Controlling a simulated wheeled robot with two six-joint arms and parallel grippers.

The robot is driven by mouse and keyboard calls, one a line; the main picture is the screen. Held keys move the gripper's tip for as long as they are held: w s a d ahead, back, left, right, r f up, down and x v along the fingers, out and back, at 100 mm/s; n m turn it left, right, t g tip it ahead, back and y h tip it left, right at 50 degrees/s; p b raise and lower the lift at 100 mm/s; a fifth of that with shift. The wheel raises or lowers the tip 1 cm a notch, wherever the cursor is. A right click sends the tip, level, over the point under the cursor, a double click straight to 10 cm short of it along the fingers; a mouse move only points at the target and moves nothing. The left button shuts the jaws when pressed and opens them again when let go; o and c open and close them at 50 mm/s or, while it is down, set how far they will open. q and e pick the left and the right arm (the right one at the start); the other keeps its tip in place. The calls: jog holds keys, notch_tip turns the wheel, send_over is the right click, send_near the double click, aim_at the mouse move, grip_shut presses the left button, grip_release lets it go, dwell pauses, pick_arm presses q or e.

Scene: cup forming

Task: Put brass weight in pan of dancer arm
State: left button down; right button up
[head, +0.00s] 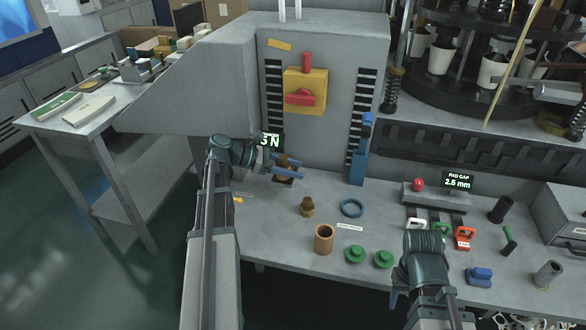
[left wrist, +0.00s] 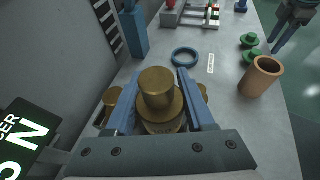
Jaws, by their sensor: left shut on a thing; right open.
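My left gripper (head: 287,169) is shut on a brass weight (left wrist: 157,95), a stepped cylinder with a narrower top, near the grey machine wall. In the left wrist view the weight sits between the blue fingers (left wrist: 163,107). Another brass weight (head: 307,207) stands on the table, right of and nearer than the left gripper. A dark piece (head: 284,180) lies under the left gripper; I cannot tell whether it is the dancer arm's pan. A brass part (left wrist: 112,98) shows left of the fingers, partly hidden. My right gripper (left wrist: 284,38) is open and empty near the table's front edge.
A blue ring (head: 351,208), a copper-coloured cup (head: 323,239) and green knobs (head: 355,254) stand on the table. A blue post (head: 358,160) rises by the wall. A lit force display (head: 270,141) is just behind the left gripper.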

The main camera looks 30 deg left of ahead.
pick_arm(q)
jog(key=shift+f+b, duration=0.85)
jog(key=shift+f, duration=0.1)
dwell(0.6)
grip_release()
dwell(0.4)
notch_tip(320, 180, up, 8)
jog(key=p, duration=0.8)
dwell(0.3)
dwell(0.3)
